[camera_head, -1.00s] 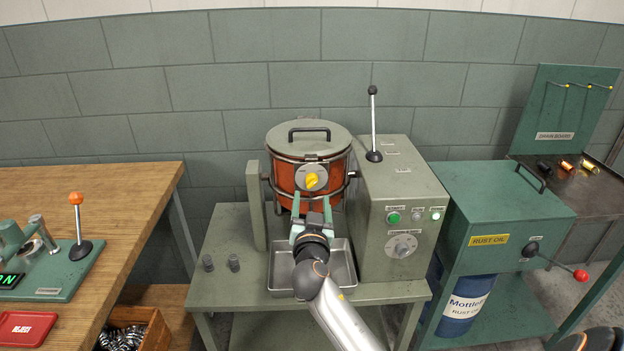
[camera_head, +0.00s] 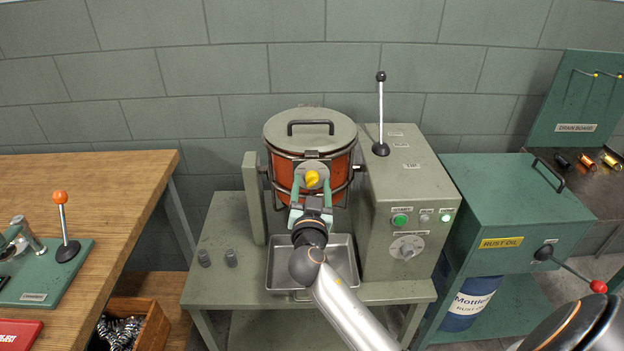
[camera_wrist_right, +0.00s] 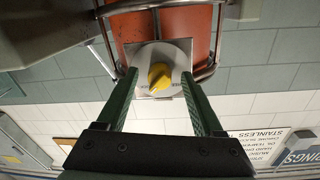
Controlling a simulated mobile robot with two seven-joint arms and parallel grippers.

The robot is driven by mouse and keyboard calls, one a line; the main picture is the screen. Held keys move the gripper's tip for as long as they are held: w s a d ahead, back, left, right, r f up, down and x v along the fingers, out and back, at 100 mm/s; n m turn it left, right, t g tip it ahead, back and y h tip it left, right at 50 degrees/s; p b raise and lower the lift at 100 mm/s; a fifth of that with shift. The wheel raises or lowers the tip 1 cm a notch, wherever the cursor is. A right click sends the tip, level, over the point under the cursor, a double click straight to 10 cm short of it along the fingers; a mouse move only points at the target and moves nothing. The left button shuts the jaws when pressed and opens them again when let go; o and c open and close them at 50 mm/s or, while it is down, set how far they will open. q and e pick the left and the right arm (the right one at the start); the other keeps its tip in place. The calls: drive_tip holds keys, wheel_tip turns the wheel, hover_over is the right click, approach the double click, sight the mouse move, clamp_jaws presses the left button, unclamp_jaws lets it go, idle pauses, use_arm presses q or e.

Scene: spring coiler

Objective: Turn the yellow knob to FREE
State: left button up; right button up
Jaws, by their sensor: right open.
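The yellow knob (camera_head: 312,178) sits on a plate on the front of the orange drum (camera_head: 340,166). In the right wrist view the yellow knob (camera_wrist_right: 160,76) is on a round pale dial (camera_wrist_right: 177,58), with its grip ridge tilted. My right gripper (camera_head: 312,186) is open, with its green fingers on either side of the knob in the head view. In the right wrist view the gripper's fingertips (camera_wrist_right: 158,78) flank the dial, with gaps between them and the knob. The dial's lettering is too small to read. My left gripper is not in view.
The drum has a grey lid with a black handle (camera_head: 322,124). A metal tray (camera_head: 345,262) lies below it. A grey control box (camera_head: 400,190) with an upright lever (camera_head: 380,110) stands close on the right. A wooden bench (camera_head: 90,190) is at the left.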

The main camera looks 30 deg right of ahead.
drive_tip(key=shift+c, duration=0.4)
clamp_jaws()
idle(0.4)
